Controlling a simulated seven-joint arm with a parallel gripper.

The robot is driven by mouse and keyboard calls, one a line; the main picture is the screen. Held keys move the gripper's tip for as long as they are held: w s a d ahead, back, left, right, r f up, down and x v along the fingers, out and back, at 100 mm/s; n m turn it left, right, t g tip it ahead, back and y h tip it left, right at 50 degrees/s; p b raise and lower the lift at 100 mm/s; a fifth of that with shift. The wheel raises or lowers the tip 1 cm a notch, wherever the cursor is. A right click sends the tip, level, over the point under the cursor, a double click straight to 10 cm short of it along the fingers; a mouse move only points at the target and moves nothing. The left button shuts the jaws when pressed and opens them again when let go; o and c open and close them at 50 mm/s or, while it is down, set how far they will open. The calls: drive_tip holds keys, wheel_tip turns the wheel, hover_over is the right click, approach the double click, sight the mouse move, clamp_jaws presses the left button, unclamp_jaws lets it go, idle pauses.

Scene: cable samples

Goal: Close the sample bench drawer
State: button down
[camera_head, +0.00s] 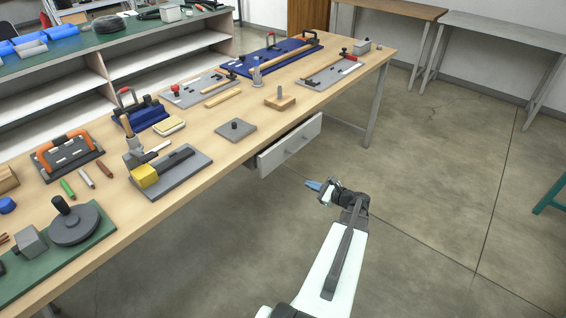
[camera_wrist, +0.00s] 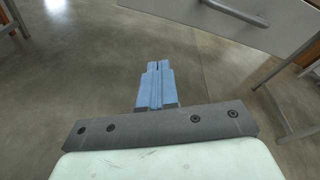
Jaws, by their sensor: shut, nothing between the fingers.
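The sample bench drawer (camera_head: 299,143) is a pale grey front with a bar handle (camera_head: 297,146), under the front edge of the wooden bench (camera_head: 330,97). It stands out past the bench edge, so it is open by some amount. My gripper (camera_head: 310,186) has blue fingers and is in front of the drawer and lower, apart from it, over the floor. In the wrist view the blue fingers (camera_wrist: 156,66) are together with nothing between them. The drawer front (camera_wrist: 275,22) and its handle (camera_wrist: 234,12) show at the upper right there. The drawer's inside is hidden.
The bench top holds a grey plate with a black knob (camera_head: 236,129), a wooden block with a peg (camera_head: 280,101), a yellow-ended tool (camera_head: 146,175) and several other samples. A bench leg (camera_head: 376,108) stands right of the drawer. The floor (camera_head: 430,190) to the right is clear.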

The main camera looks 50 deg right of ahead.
sight(277, 158)
drive_tip(key=shift+w+a+r+m+t, duration=0.15)
drive_tip(key=shift+r+m+t, duration=0.45)
drive_tip(key=shift+r+m, duration=0.6)
drive_tip(key=shift+w+r+m+t, duration=0.15)
drive_tip(key=shift+r+m+t, duration=0.45)
drive_tip(key=shift+r+m, duration=0.6)
drive_tip(key=w, duration=1.3)
drive_tip(key=shift+w+f, duration=0.25)
drive_tip(key=shift+w, duration=0.15)
drive_tip(key=w, duration=0.4)
drive_tip(key=shift+w, duration=0.45)
drive_tip(key=shift+w+r, duration=0.1)
drive_tip(key=s, duration=1.5)
